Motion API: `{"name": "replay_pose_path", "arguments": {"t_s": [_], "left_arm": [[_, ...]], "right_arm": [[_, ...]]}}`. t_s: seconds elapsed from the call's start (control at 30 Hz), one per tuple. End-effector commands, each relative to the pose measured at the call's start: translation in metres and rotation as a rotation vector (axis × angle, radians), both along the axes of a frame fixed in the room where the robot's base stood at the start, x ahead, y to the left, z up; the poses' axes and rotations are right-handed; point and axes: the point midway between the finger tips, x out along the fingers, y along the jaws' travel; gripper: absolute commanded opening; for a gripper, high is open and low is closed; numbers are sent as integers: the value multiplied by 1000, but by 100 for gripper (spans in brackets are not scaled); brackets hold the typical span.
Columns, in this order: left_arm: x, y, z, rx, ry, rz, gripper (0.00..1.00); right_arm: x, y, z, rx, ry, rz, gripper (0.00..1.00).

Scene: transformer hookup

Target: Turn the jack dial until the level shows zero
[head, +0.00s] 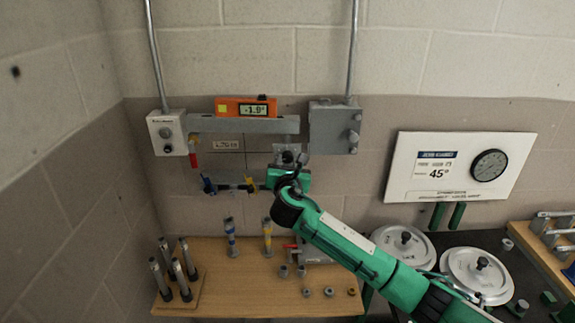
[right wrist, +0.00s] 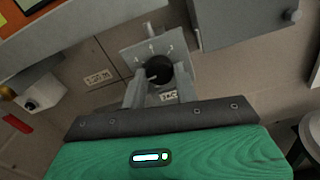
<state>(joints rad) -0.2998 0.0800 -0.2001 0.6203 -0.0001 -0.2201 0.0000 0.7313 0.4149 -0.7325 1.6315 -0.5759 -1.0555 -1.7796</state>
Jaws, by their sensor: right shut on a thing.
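The orange level (head: 245,107) sits on top of the grey beam (head: 230,125) on the wall. Its display reads about 1.9°, and the sign is hard to make out. My right gripper (head: 289,161) reaches up to the jack below the beam's right end. In the right wrist view its fingers (right wrist: 158,88) are shut around the dark round jack dial (right wrist: 158,69). A grey plate with small marks (right wrist: 150,46) stands behind the dial. In the head view the gripper mostly hides the dial. My left gripper is not in view.
A grey box (head: 334,127) stands close right of the jack, and a white box (head: 167,132) is at the left. Below is a wooden shelf (head: 215,278) with upright posts and small rings. A white panel (head: 458,166) marked 45° hangs at the right.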

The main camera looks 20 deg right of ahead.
Motion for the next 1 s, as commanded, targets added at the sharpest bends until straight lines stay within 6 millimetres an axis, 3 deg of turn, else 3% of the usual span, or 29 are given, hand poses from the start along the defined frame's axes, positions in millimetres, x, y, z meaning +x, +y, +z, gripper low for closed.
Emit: {"name": "replay_pose_path", "arguments": {"t_s": [1.0], "left_arm": [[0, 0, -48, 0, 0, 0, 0]], "right_arm": [[0, 2, -3, 924, -262, -1, 7]]}}
